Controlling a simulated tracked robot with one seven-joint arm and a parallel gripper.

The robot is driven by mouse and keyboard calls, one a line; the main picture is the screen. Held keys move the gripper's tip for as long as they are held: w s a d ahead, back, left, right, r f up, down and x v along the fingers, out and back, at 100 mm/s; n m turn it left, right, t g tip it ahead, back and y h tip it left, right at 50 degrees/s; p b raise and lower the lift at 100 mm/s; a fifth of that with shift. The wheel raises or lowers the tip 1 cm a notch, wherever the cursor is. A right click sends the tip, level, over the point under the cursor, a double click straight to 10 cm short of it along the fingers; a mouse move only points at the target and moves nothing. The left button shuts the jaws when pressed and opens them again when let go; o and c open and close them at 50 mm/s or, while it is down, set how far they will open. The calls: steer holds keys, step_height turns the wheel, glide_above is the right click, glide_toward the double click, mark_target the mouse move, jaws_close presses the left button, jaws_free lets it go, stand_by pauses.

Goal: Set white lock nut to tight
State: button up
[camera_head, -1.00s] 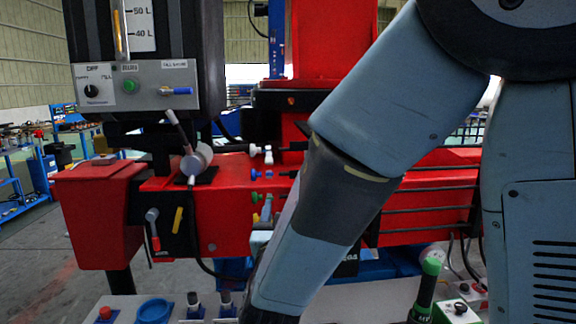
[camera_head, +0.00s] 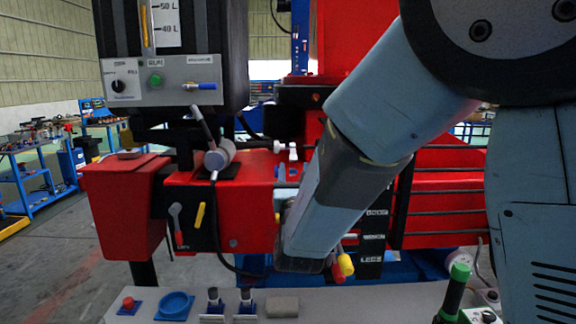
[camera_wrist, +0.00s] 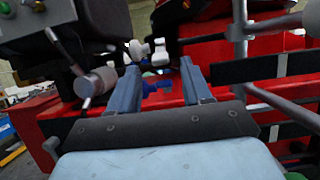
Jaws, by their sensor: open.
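The white lock nut shows as small white fittings (camera_head: 286,149) on the front of the red machine, left of my forearm. In the wrist view two white pieces stand close together; the right one (camera_wrist: 160,52) looks like a winged nut, and which piece is the lock nut is hard to tell. My gripper (camera_wrist: 160,72) is open and empty, its two blue-grey fingers pointing toward the white pieces. They appear beyond the fingertips, over the gap. A blue fitting (camera_wrist: 155,87) shows between the fingers. In the head view my forearm hides most of the gripper.
A grey cylinder with a lever (camera_head: 218,158) stands left of the white pieces. The control box (camera_head: 165,80) hangs above left. Grey rails (camera_wrist: 262,25) cross the right of the wrist view.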

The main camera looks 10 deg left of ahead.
mark_target(294, 161)
steer(key=shift+x, duration=1.55)
steer(key=shift+c, duration=0.4)
